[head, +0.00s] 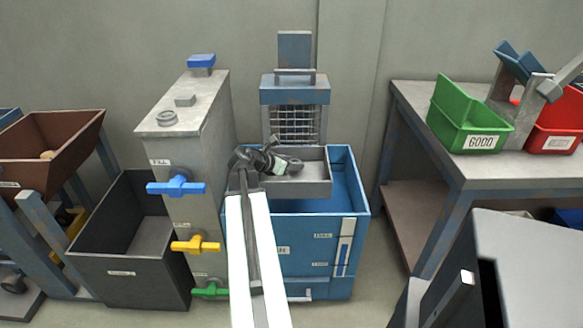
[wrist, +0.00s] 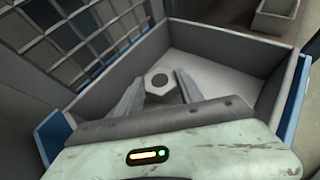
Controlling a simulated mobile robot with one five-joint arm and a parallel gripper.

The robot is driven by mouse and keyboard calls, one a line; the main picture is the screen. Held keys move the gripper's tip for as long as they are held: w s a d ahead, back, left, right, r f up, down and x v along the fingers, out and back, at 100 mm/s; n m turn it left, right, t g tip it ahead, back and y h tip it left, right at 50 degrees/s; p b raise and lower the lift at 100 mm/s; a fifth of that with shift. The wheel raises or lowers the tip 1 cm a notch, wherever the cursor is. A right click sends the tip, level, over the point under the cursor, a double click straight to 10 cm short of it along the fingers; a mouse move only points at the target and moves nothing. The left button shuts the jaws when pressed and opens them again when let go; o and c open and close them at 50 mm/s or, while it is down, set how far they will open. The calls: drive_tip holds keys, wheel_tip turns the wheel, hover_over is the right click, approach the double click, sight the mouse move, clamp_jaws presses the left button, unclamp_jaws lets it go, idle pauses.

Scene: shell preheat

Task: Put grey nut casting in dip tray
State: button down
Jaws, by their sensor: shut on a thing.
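The grey nut casting (wrist: 158,81) is a hexagonal piece with a dark round hole. It shows between my gripper's two fingers (wrist: 158,88) in the wrist view, and my gripper is shut on it. The grey dip tray (wrist: 215,76) lies around and below the nut, with its walls on several sides. The nut is too small to make out there. I cannot tell whether the nut touches the tray floor.
A wire-mesh guard (head: 294,122) stands behind the tray. A grey cabinet with blue, yellow and green valves (head: 178,187) is close on the left. The blue tank (head: 300,250) is below. A bench with a green GOOD bin (head: 465,118) and a red bin (head: 556,125) is at right.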

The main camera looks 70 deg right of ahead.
drive_tip(key=shift+f+b, duration=0.5)
drive_tip(key=shift+b, duration=0.15)
drive_tip(key=c, duration=0.8)
unclamp_jaws()
drive_tip(key=shift+o, duration=0.2)
drive_tip(key=shift+r+p, duration=0.25)
drive_tip(key=shift+p, duration=0.05)
drive_tip(key=shift+r+p, duration=0.6)
drive_tip(key=p+v, duration=0.5)
drive_tip(key=v, duration=0.6)
drive_tip(key=shift+a, duration=0.5)
